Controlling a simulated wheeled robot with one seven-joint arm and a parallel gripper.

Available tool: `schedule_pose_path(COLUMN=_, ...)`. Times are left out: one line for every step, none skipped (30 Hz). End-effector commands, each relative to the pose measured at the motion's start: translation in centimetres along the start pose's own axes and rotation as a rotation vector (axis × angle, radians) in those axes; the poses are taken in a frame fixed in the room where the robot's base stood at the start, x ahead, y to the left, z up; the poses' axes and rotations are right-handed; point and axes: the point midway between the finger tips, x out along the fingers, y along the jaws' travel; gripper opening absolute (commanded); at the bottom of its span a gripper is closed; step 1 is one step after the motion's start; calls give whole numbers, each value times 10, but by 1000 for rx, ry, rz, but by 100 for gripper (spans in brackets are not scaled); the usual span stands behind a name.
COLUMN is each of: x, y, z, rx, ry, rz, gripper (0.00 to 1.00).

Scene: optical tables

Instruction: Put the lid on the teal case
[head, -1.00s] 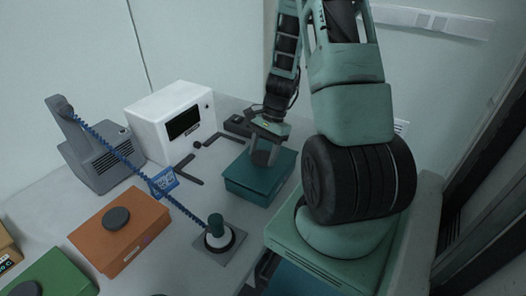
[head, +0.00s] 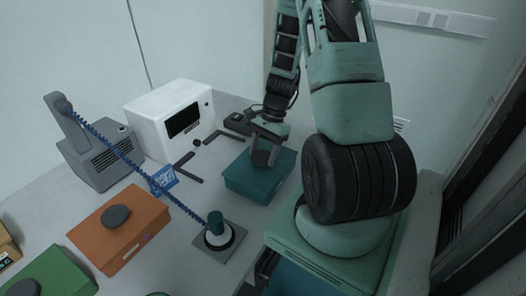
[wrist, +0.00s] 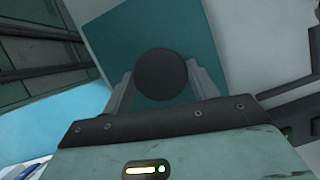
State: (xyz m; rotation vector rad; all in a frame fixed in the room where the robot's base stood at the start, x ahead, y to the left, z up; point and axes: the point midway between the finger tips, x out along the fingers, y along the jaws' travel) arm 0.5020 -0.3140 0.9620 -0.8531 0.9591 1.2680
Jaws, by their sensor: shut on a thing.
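The teal case (head: 246,187) stands on the table in the middle of the head view, below my gripper. My gripper (head: 262,163) points down at the top of the case. In the wrist view my gripper (wrist: 161,82) has its two grey fingers on either side of a round dark knob (wrist: 161,72), shut on it. The knob stands on a flat teal lid (wrist: 120,35), which fills the upper middle of that view.
An orange case (head: 127,243) and a green case (head: 60,274), each with a dark knob, stand at left. A green-topped round object (head: 216,228) stands on a grey plate in front. A white box (head: 165,115), black bars (head: 187,175) and a blue coiled cord lie behind and left.

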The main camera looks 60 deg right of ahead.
Motion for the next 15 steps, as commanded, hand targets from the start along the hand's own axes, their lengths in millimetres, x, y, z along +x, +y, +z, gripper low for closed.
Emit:
schedule_pose_path(x=1, y=0, z=0, rx=0, ry=0, rz=0, gripper=31)
schedule_pose_path(x=2, y=0, z=-1, rx=0, ry=0, rz=0, gripper=31)
schedule_pose_path(x=2, y=0, z=-1, rx=0, ry=0, rz=0, gripper=31)
schedule_pose_path(x=2, y=0, z=-1, rx=0, ry=0, rz=0, gripper=31)
schedule_pose_path(x=3, y=0, z=-1, rx=0, ry=0, rz=0, gripper=31)
schedule_pose_path(x=3, y=0, z=-1, rx=0, ry=0, rz=0, gripper=31)
schedule_pose_path(x=3, y=0, z=-1, rx=0, ry=0, rz=0, gripper=31)
schedule_pose_path(x=3, y=0, z=-1, rx=0, ry=0, rz=0, gripper=31)
schedule_pose_path(x=2, y=0, z=-1, rx=0, ry=0, rz=0, gripper=31)
schedule_pose_path(x=2, y=0, z=-1, rx=0, ry=0, rz=0, gripper=31)
schedule_pose_path(x=2, y=0, z=-1, rx=0, ry=0, rz=0, gripper=31)
schedule_pose_path(x=2, y=0, z=-1, rx=0, ry=0, rz=0, gripper=31)
schedule_pose_path(x=2, y=0, z=-1, rx=0, ry=0, rz=0, gripper=31)
schedule_pose_path(x=2, y=0, z=-1, rx=0, ry=0, rz=0, gripper=31)
schedule_pose_path(x=2, y=0, z=-1, rx=0, ry=0, rz=0, gripper=64)
